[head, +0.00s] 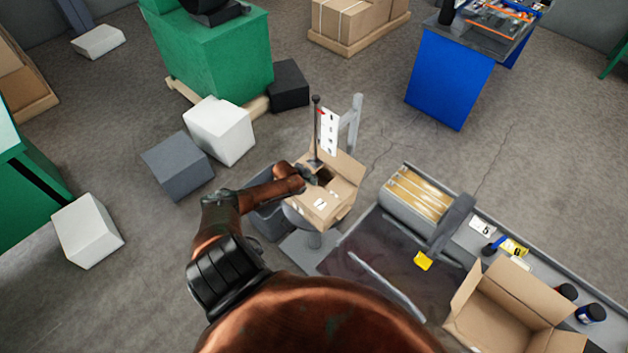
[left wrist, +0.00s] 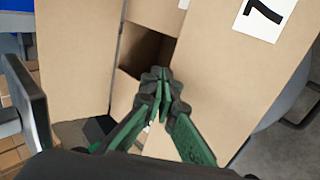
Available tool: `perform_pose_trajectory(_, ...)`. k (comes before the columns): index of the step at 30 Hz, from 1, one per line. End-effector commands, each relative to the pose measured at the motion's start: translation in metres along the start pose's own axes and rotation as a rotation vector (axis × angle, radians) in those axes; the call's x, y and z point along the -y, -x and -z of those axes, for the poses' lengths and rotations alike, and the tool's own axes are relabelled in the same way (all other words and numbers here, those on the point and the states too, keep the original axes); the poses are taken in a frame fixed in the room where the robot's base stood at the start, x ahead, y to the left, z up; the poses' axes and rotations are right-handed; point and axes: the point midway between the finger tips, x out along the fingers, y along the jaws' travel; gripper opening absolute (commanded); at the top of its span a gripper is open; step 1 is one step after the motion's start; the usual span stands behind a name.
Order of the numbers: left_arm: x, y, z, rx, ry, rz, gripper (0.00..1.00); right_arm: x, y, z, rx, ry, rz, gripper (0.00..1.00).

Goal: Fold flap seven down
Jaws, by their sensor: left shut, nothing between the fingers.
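A cardboard box (head: 343,171) with labelled flaps stands on a grey stand in the middle of the head view; its labels are too small to read there. In the left wrist view, flap seven (left wrist: 215,70) is a wide tan panel on the right with a white label marked 7 (left wrist: 265,14). Beside it is a dark gap (left wrist: 150,52) into the box. My left gripper (head: 310,174) is over the box. In the wrist view its green and black fingertips (left wrist: 159,83) are together and empty, in front of the gap and left of flap seven; contact cannot be told. My right gripper is not in view.
A dark lever (head: 316,130) and a white marked plate (head: 329,132) on a grey post stand behind the box. A grey bin (head: 268,219) is beside it. A bench to the right holds an open carton (head: 510,310) and small items. White and grey blocks lie left.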

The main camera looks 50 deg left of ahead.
Motion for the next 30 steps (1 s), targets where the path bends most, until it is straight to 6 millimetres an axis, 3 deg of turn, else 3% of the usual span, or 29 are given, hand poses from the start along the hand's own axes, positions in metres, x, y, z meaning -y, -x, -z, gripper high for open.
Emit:
perform_pose_trajectory(9, 0.0042, -0.0125, 0.0004, 0.000, 0.002, -0.001, 0.00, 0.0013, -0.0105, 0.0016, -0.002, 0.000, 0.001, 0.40)
perform_pose_trajectory(30, 0.0028, -0.0121, 0.0002, 0.000, 0.000, -0.002, 0.00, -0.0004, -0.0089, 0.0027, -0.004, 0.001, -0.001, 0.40)
